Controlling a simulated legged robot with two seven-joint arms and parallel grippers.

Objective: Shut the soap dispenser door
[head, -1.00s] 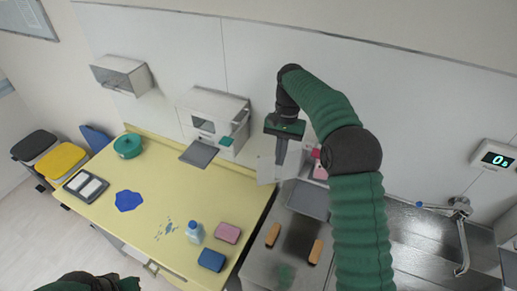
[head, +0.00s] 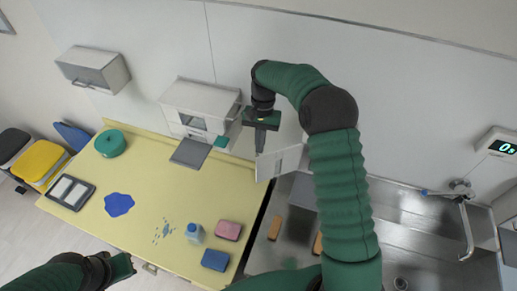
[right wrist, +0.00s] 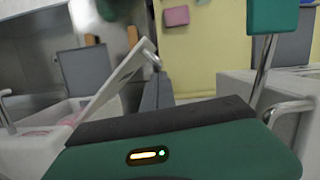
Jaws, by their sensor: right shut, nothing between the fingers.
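The soap dispenser's white door (head: 280,162) stands open in the head view, and my right arm hides most of the dispenser. In the right wrist view the door (right wrist: 112,88) slants up from the white dispenser body (right wrist: 25,150), with pink contents at lower left and a metal handle (right wrist: 153,57) at the door's far end. My right gripper (head: 260,143) is shut and empty at the door's left side; its fingers (right wrist: 155,92) are close to the door, and contact cannot be told. My left gripper (head: 127,264) is low at the left, away from the door; its jaw state is unclear.
A white wall box (head: 200,97) with a dark window and grey flap (head: 190,153) is left of my right gripper.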

